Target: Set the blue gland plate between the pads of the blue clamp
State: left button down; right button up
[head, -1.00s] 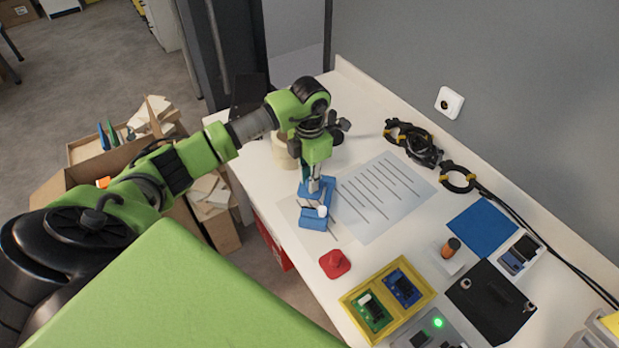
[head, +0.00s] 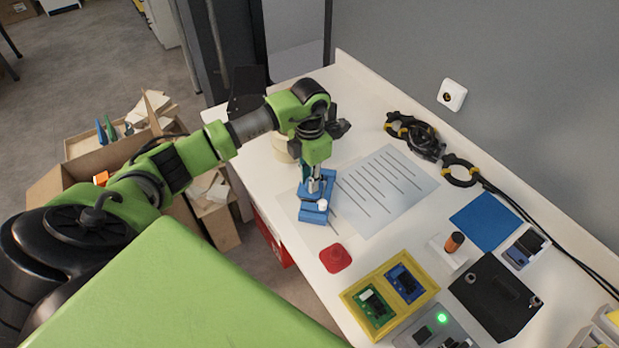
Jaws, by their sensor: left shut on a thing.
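The blue clamp (head: 314,217) stands on the near left part of the white table, with a small white knob on its near side. My left gripper (head: 314,186) points down directly over the clamp, its fingertips close to the clamp's far part. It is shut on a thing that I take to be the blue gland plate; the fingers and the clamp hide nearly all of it. I cannot tell whether the plate is between the pads or touches them. My right gripper is not in view.
A printed sheet (head: 385,192) lies right of the clamp. A red piece (head: 335,258) and a yellow tray (head: 349,299) with boards are nearer. A blue mat (head: 486,222) and a black plate (head: 497,297) lie right. A cream round object (head: 282,148) stands behind the gripper.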

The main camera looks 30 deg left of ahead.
pick_arm(q)
jog(key=shift+f+b, duration=0.45)
jog(key=shift+f, duration=0.3)
jog(key=c, duration=1.8)
grip_release()
jog(key=shift+r, duration=0.1)
jog(key=shift+c, duration=0.2)
jog(key=shift+r+p, duration=3.15)
jog(key=shift+r, duration=1.35)
